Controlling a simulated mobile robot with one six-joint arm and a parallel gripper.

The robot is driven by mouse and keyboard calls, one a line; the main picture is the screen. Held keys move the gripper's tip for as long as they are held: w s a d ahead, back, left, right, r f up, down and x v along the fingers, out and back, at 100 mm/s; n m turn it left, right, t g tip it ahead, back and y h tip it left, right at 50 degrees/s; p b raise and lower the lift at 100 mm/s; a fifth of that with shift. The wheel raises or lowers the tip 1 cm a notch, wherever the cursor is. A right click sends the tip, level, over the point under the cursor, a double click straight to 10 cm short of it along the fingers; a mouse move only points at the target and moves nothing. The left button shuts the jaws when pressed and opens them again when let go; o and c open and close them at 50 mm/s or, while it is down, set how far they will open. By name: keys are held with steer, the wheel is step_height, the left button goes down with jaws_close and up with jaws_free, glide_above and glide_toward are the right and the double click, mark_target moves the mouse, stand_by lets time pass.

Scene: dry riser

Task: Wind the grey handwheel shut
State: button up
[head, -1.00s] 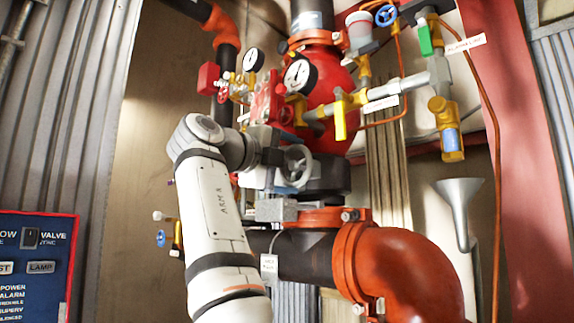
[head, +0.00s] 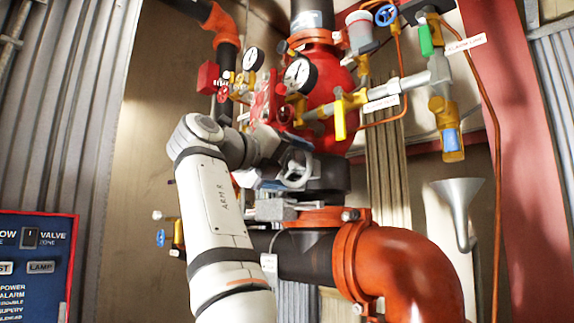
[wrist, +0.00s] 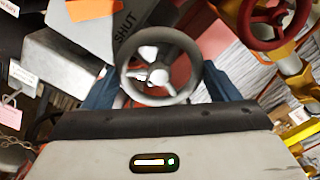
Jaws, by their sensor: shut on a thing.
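The grey handwheel (head: 297,170) is a small spoked wheel in front of the black valve body, below the red valve. It also fills the middle of the wrist view (wrist: 160,99). My gripper (head: 284,168) reaches it from the left. In the wrist view its two blue fingers (wrist: 158,88) stand on either side of the wheel, shut on its rim. The fingertips are partly hidden behind the wheel. A grey plate marked SHUT (wrist: 118,30) lies just above left of the wheel.
A red handwheel (wrist: 274,20) on a yellow fitting is close by at upper right in the wrist view. Orange pipe (head: 405,265) runs below the valve. Pressure gauges (head: 299,75) and a yellow lever (head: 340,119) are above. A blue panel (head: 38,265) stands at left.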

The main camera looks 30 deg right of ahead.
steer(key=shift+w+f+m, duration=0.1)
steer(key=shift+w+m, duration=0.1)
steer(key=shift+m, duration=0.1)
steer(key=shift+s+m, duration=0.15)
steer(key=shift+m, duration=0.15)
steer(key=o, duration=0.9)
steer(key=v, duration=0.7)
steer(key=shift+s+a, duration=0.15)
steer(key=shift+a, duration=0.15)
